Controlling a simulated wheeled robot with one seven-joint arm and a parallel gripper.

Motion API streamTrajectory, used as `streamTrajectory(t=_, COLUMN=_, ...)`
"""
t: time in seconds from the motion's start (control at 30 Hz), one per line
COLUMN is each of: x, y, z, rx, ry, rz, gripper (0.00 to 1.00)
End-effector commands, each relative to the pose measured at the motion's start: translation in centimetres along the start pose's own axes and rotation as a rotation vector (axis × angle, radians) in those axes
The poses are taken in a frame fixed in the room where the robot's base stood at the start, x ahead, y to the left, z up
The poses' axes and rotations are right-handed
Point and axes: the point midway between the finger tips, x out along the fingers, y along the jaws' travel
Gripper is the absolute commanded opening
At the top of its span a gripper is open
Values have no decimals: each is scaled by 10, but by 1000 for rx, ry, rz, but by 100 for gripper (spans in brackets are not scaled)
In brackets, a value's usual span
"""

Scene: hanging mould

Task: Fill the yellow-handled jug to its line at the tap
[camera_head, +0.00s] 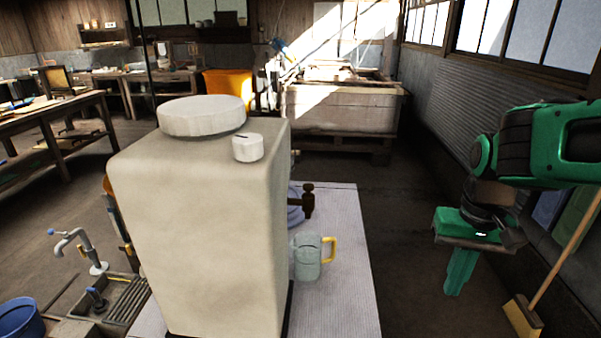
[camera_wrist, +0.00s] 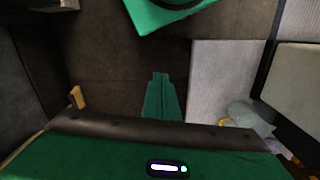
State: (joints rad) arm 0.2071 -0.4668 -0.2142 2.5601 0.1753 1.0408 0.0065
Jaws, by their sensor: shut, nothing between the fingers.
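The clear jug (camera_head: 306,260) with a yellow handle (camera_head: 329,247) stands upright on the pale ribbed counter, right of the big cream tank (camera_head: 200,230). Its handle points right. A faint dark line crosses it; I cannot make out any water. A dark tap (camera_head: 307,200) shows beside the tank, behind the jug. A grey spout with a blue top (camera_head: 75,244) stands by the drain at left. My gripper (camera_head: 455,286) is shut and empty, pointing down, right of the counter and apart from the jug. In the wrist view, my gripper (camera_wrist: 160,78) shows, with the jug (camera_wrist: 252,115) at lower right.
The tank hides part of the counter (camera_head: 350,290). A blue rounded thing (camera_head: 294,212) lies behind the jug. A broom (camera_head: 524,315) leans at the right wall. A slotted drain (camera_head: 122,298) and blue bucket (camera_head: 20,318) are at lower left. Floor between counter and my gripper is clear.

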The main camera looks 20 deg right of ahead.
Motion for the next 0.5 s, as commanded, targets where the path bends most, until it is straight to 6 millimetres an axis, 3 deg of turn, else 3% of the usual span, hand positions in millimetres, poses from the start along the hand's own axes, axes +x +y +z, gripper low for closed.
streamTrajectory(t=0.17, x=-8, y=3, z=6, rx=-15, ry=14, rz=-9, gripper=0)
streamTrajectory(t=0.27, x=-23, y=-11, z=-8, rx=-87, ry=24, rz=-19, gripper=0)
streamTrajectory(t=0.37, x=-52, y=-46, z=-35, rx=-241, ry=39, rz=-36, gripper=0)
streamTrajectory(t=0.5, x=-108, y=-113, z=-79, rx=-578, ry=64, rz=-61, gripper=0)
